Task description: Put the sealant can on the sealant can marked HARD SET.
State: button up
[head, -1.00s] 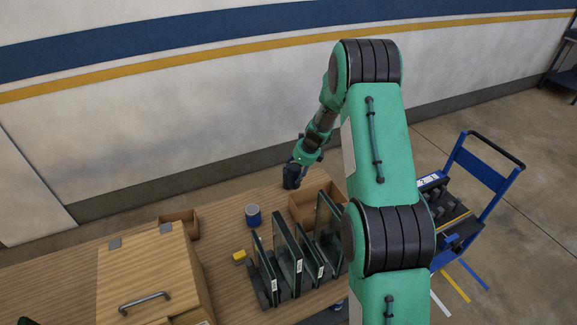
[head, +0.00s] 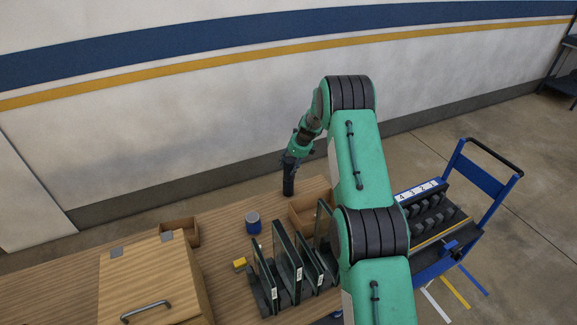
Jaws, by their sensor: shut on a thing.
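A small can (head: 252,224), grey with a blue lower part, stands upright on the wooden table (head: 222,250). Its lettering is too small to read, so I cannot tell whether it says HARD SET. My gripper (head: 288,190) points down near the table's far edge, to the right of that can and apart from it. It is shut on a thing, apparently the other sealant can. That thing is dark and hard to tell from the fingers, and its label cannot be seen.
An open cardboard box (head: 302,215) is right of the can, with upright dark panels (head: 285,262) in front. A blue cart (head: 470,205) stands right.

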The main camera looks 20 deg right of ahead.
jog(key=shift+w+d+f, duration=0.1)
jog(key=shift+w+d, duration=0.15)
jog(key=shift+w, duration=0.75)
jog(key=shift+w+d+f, duration=0.1)
jog(key=shift+w+d, duration=0.15)
jog(key=shift+w, duration=0.7)
jog(key=shift+f+p, duration=0.65)
jog(key=shift+f, duration=1.05)
jog(key=shift+f, duration=0.1)
jog(key=o, duration=1.6)
jog(key=shift+s, duration=0.1)
jog(key=shift+c, duration=0.2)
jog(key=shift+r, duration=0.2)
jog(key=b+v, duration=0.1)
jog(key=v, duration=1)
jog(key=shift+r+b, duration=0.25)
jog(key=shift+b, duration=0.1)
jog(key=shift+s+d+r, duration=0.1)
